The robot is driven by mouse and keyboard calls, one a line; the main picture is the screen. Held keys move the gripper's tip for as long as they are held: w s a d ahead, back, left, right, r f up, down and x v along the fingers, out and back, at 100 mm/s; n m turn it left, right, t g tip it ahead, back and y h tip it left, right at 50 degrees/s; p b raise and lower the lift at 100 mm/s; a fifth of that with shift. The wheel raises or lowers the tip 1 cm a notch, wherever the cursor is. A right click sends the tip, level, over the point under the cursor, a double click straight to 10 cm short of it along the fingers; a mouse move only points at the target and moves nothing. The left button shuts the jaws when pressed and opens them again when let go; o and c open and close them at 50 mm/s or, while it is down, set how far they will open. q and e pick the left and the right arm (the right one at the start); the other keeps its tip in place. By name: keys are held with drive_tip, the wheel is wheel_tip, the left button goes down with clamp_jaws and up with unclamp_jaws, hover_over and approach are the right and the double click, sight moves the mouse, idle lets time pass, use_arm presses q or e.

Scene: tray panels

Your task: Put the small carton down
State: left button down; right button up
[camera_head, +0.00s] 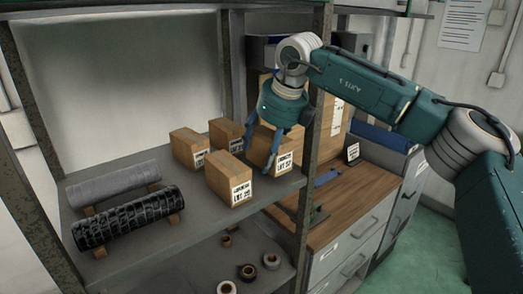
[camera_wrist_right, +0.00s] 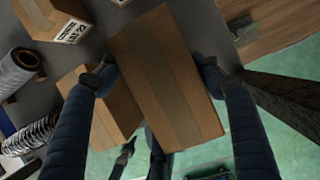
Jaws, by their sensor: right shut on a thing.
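The small carton (camera_head: 262,151) is brown cardboard with a white label, at the right end of the upper shelf (camera_head: 150,228). My right gripper (camera_head: 267,146) comes from above and is shut on it, one blue finger on each side. In the right wrist view the carton (camera_wrist_right: 165,75) lies between the two fingertips (camera_wrist_right: 158,72). I cannot tell whether its underside touches the shelf. My left gripper is not in view.
Another labelled carton (camera_head: 228,180) stands close to the left of the held one. Two more cartons (camera_head: 188,148) (camera_head: 225,133) stand behind. Wrapped rolls (camera_head: 125,216) lie at left. A shelf post (camera_head: 313,150) rises close on the right, beside a wooden worktop (camera_head: 350,195).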

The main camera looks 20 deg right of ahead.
sight(262, 161)
drive_tip(key=shift+w+a+r, duration=0.1)
drive_tip(key=shift+w, duration=0.2)
drive_tip(key=f+p, duration=0.1)
drive_tip(key=f, duration=0.1)
drive_tip(key=p, duration=0.1)
drive_tip(key=shift+w+f+p, duration=0.25)
drive_tip(key=shift+f+p, duration=0.1)
drive_tip(key=shift+f, duration=0.5)
drive_tip(key=shift+a+f, duration=0.1)
drive_tip(key=shift+f, duration=0.1)
drive_tip(key=o, duration=1.3)
drive_tip(key=shift+o, duration=0.2)
drive_tip(key=shift+r, duration=0.1)
